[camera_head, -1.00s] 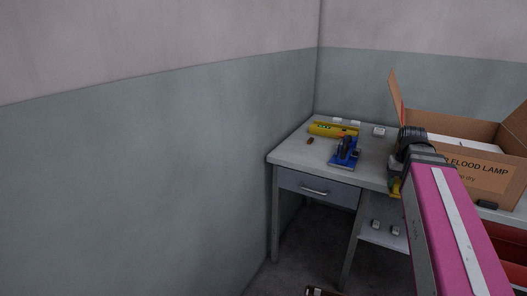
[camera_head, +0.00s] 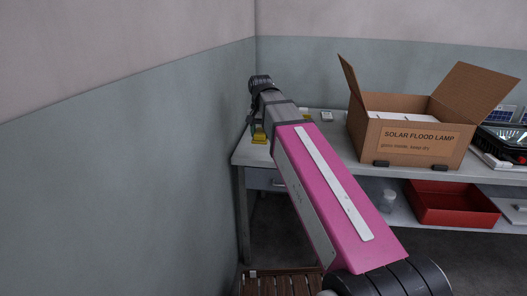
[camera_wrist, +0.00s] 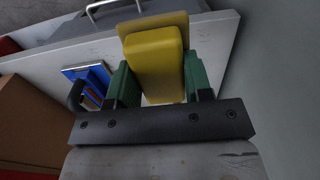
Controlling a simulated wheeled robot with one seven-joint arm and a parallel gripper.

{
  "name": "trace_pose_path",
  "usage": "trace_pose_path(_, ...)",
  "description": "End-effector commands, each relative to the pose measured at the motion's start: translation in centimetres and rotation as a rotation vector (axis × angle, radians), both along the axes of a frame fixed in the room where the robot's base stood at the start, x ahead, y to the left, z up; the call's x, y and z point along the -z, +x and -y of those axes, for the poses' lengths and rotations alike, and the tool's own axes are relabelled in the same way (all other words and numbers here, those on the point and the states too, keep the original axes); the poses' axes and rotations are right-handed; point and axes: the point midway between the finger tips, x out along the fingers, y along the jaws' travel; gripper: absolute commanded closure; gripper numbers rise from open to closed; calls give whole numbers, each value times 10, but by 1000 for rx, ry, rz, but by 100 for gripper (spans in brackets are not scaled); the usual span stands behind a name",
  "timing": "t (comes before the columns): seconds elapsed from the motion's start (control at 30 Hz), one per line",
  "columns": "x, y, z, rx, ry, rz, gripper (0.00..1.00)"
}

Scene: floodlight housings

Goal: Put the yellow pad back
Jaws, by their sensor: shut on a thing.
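The yellow pad (camera_wrist: 157,65) is a blocky piece between the green fingers of my gripper (camera_wrist: 158,72) in the wrist view. My gripper is shut on it. A darker yellow part (camera_wrist: 150,22) shows just beyond it; I cannot tell whether it belongs to the same piece. The pad is above the pale tabletop (camera_wrist: 215,45), near its drawer side; contact with the top cannot be told. In the head view, my arm reaches to the table's left end and hides most of the gripper; a bit of yellow (camera_head: 259,137) shows below the wrist.
A cardboard flood lamp box (camera_head: 410,140) stands open to the right. A red bin (camera_head: 450,203) is on the lower shelf. The wall (camera_head: 120,180) is close on the left. A slatted wooden thing (camera_head: 280,284) is below.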

Motion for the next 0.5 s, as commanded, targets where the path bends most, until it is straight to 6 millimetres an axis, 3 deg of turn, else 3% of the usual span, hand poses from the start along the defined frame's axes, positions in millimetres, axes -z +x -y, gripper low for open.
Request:
trace_pose_path(0.17, 6, 18, -3, 9, -1, -1, 80)
trace_pose_path(0.5, 46, 85, 10, 7, 0, -1, 80)
